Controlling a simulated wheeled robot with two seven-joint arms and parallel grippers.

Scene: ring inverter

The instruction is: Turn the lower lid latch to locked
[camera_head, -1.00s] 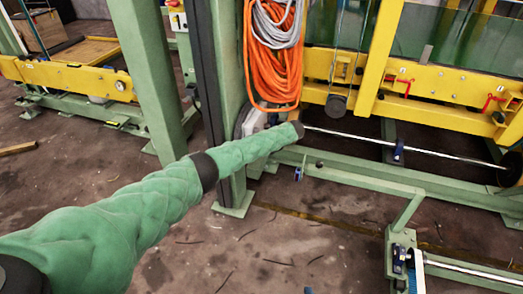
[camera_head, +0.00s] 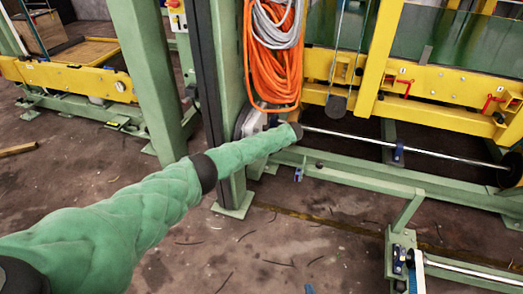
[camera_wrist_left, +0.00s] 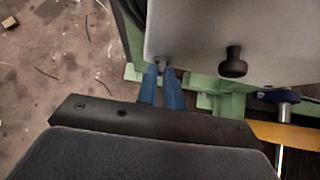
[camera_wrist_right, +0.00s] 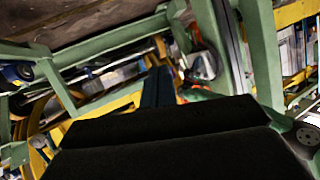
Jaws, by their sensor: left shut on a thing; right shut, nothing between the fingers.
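In the left wrist view a smooth grey lid (camera_wrist_left: 200,30) fills the top. A small grey latch (camera_wrist_left: 162,60) sits at its lower edge. The blue fingertips of my left gripper (camera_wrist_left: 161,72) are shut on this latch. The fingers cover part of it, so its exact turn angle is hard to tell. A black knob (camera_wrist_left: 233,62) stands on the lid to the right, apart from the fingers. In the head view my left gripper is hidden behind my green-sleeved arm, near the grey housing. My right gripper (camera_wrist_right: 158,86) is shut and empty; its tip shows at the head view's bottom edge (camera_head: 308,289).
A green post (camera_head: 229,100) stands beside the housing, with an orange hose coil (camera_head: 275,60) hanging above. A yellow beam (camera_head: 440,82) and a green rail (camera_head: 400,178) run to the right. The dark floor (camera_head: 270,250) in front is mostly clear.

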